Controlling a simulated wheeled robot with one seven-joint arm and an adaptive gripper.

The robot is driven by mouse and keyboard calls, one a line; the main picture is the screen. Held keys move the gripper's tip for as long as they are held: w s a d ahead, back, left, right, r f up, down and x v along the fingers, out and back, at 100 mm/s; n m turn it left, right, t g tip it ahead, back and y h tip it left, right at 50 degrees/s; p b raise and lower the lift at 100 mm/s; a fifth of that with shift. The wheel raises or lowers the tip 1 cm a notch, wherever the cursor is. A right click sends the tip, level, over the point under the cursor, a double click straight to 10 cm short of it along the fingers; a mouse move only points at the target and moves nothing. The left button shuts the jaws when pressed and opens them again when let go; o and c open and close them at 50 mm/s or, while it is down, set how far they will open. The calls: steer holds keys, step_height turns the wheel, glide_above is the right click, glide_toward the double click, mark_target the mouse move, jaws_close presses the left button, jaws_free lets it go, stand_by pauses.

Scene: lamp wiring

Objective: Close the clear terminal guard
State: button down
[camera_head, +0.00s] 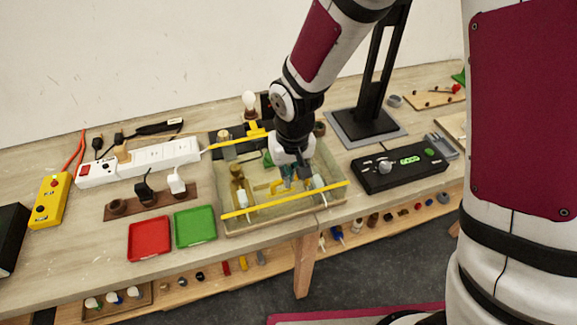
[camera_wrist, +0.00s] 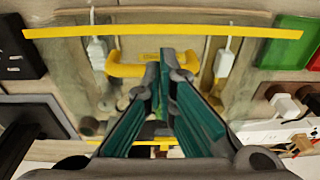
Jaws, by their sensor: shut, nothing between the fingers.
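The clear terminal guard (camera_head: 336,184) is a see-through panel with yellow edge strips, at the tray-like wiring station in the middle of the bench. Its long yellow strip (camera_wrist: 160,33) crosses the top of the wrist view. A yellow handle (camera_wrist: 130,68) lies just beyond my fingertips there. My gripper (camera_head: 291,184) points down over the station, with its teal fingers together and nothing between them. The guard's exact tilt is unclear, and my gripper hides part of the station.
White plugs (camera_head: 243,198) with cords sit inside the station. Red (camera_head: 149,239) and green (camera_head: 195,226) trays lie to its left, and a white power strip (camera_head: 150,158) behind them. A black control box (camera_head: 400,168) is at right; a bulb (camera_head: 249,102) stands behind.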

steer(key=shift+s+d+f, duration=0.1)
steer(key=shift+s, duration=0.1)
steer(key=shift+r, duration=0.25)
step_height(320, 180, up, 14)
steer(key=s+p, duration=0.1)
steer(key=s, duration=0.1)
steer(key=shift+d+f, duration=0.25)
steer(key=shift+d, duration=0.2)
steer(key=s+d+r+m+t+b, duration=0.1)
steer(key=s+d+r+t, duration=0.1)
steer(key=s+d+r, duration=0.4)
steer(key=s+d+r+m+t+b, duration=0.1)
steer(key=s+d+r+m+t, duration=0.1)
steer(key=s+d+r, duration=0.4)
steer(key=d, duration=0.4)
steer(key=shift+s+d+r+h, duration=0.15)
steer(key=shift+s+d+h, duration=0.1)
steer(key=shift+h, duration=0.05)
